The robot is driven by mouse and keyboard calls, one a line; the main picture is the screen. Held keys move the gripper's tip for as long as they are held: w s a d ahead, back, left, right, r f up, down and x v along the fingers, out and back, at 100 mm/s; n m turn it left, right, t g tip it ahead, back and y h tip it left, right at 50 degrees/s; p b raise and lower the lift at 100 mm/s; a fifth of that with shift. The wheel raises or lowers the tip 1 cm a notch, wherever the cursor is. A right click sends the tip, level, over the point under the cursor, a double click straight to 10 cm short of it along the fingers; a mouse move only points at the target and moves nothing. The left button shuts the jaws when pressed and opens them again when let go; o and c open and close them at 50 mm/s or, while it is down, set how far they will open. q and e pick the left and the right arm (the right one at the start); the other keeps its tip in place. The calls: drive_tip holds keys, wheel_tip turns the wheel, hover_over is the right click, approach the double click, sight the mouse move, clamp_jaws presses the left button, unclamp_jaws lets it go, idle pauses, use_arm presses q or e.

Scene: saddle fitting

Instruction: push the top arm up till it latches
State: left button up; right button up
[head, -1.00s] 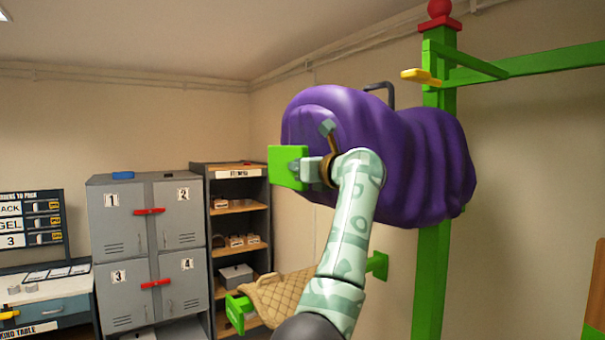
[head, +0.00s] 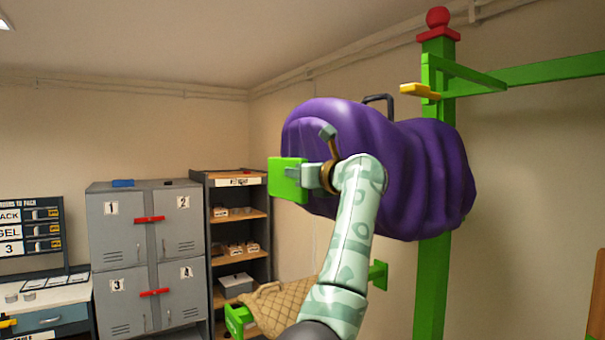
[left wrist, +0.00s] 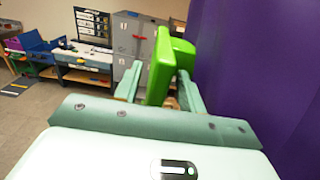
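The top arm is mostly hidden under a purple draped cover (head: 415,175) beside the green post (head: 432,285). Its green end plate (head: 288,180) sticks out at the cover's left end, and it also shows in the left wrist view (left wrist: 168,68). My left gripper (head: 303,176) is at this plate. In the left wrist view its fingers (left wrist: 160,92) stand apart, one on each side of the plate, with a gap at the left finger. A yellow piece (head: 420,90) sits on the post's green bracket above the cover. My right gripper is not in view.
A lower green arm with a quilted tan pad (head: 283,303) hangs below, partly behind my left arm. Grey lockers (head: 125,238), a dark shelf (head: 238,222) and a table (head: 50,296) stand at the back left.

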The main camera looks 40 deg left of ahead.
use_arm(q)
drive_tip(key=b+v, duration=0.5)
drive_tip(key=v, duration=1.1)
